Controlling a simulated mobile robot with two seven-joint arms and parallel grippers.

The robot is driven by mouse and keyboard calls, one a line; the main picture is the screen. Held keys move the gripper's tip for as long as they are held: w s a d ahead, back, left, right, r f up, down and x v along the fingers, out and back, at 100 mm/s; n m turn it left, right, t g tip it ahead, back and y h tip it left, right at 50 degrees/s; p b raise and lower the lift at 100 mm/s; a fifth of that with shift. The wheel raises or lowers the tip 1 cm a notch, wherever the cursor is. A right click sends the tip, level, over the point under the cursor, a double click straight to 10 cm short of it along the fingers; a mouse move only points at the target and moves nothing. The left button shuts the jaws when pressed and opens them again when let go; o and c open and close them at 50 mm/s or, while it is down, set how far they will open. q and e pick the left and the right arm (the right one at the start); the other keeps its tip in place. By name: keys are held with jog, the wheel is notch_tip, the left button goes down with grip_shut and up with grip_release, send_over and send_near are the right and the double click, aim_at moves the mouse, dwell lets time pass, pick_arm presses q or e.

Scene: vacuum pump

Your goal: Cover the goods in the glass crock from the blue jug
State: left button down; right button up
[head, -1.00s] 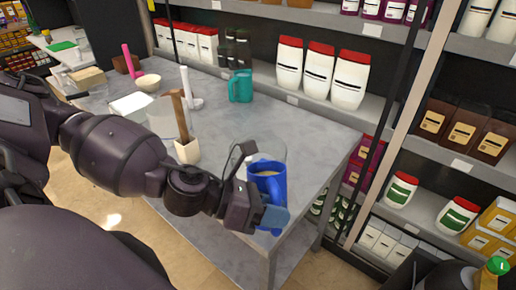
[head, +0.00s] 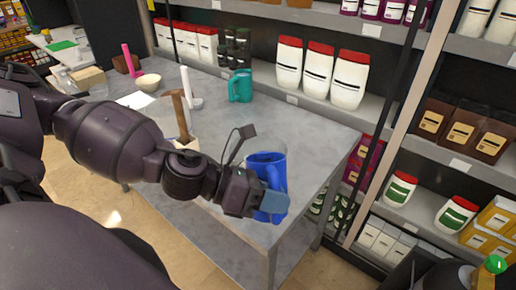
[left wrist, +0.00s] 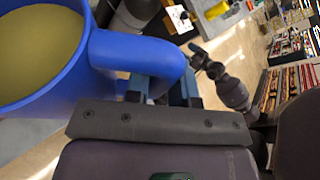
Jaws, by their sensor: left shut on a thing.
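The blue jug (head: 266,172) is at the near right corner of the grey table. My left gripper (head: 272,203) is shut on its handle. In the left wrist view, the jug (left wrist: 85,65) holds a yellowish liquid, and my left gripper's fingers (left wrist: 165,92) close around the blue handle. A faint clear glass rim (head: 277,147), likely the glass crock, shows just behind the jug. The jug hides most of it, and its contents cannot be made out. My right gripper is not clearly in view.
A teal jug (head: 240,87) stands at the table's back edge. A white pot with a wooden-handled tool (head: 181,112), a white pestle-like item (head: 190,90) and a bowl (head: 149,82) stand farther left. The table's middle (head: 290,125) is bare. Stocked shelves rise behind.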

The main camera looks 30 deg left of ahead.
aim_at(274, 179)
pick_arm(q)
jog(key=shift+w+a+r, duration=0.1)
jog(key=shift+r, duration=0.35)
jog(key=shift+w+a+r, duration=0.1)
jog(key=shift+r, duration=0.35)
jog(key=shift+w+a+r+n, duration=0.1)
jog(key=shift+n, duration=0.2)
jog(key=shift+w+a+r+b, duration=0.2)
jog(key=shift+r+b, duration=0.15)
jog(key=shift+b, duration=0.1)
